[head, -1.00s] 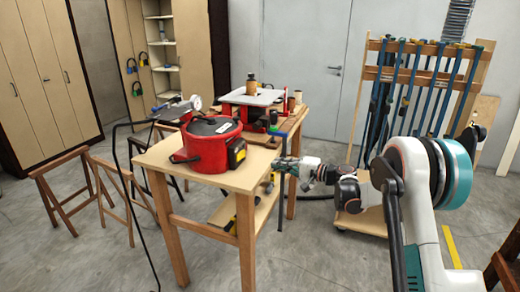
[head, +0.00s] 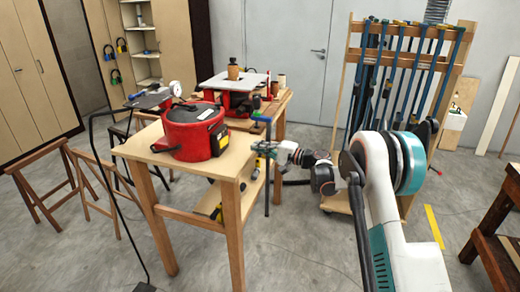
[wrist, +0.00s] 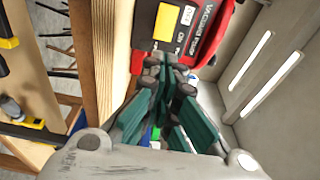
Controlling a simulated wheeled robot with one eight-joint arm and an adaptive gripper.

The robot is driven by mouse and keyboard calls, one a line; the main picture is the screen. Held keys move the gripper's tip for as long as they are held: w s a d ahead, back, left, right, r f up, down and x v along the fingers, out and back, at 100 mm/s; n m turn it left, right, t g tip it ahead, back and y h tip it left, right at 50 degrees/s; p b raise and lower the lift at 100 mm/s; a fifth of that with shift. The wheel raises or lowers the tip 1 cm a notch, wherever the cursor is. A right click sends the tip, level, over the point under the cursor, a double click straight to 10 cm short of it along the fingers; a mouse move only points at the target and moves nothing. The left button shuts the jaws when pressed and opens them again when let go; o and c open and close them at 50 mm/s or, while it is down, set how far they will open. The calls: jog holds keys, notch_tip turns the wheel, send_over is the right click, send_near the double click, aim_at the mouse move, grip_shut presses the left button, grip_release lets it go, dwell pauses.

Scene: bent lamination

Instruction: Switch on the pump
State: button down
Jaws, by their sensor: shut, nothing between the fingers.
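The pump appears to be the red round machine (head: 195,132) with a dark lid, standing on a wooden table (head: 232,160). On its right side is a black and yellow panel (head: 218,139). In the wrist view the red housing (wrist: 207,48) carries white lettering that seems to start with "VACUUM", and the panel (wrist: 168,22) has a yellow patch and ON marking. My gripper (head: 260,148) is shut and empty beside the table's right edge. In the wrist view its fingertips (wrist: 172,65) are just below the panel; I cannot tell whether they touch it.
A blue-topped clamp (head: 266,120) stands at the table edge close to my gripper. A yellow tool (head: 217,211) lies on the lower shelf. A pressure gauge (head: 175,88) is behind the pump.

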aim_at(224, 142)
jog(key=b+x, duration=0.2)
jog(key=x, duration=0.8)
jog(key=shift+w+a+b, duration=0.1)
jog(key=shift+a+b, duration=0.1)
jog(key=shift+b, duration=0.15)
jog(key=shift+d, duration=0.1)
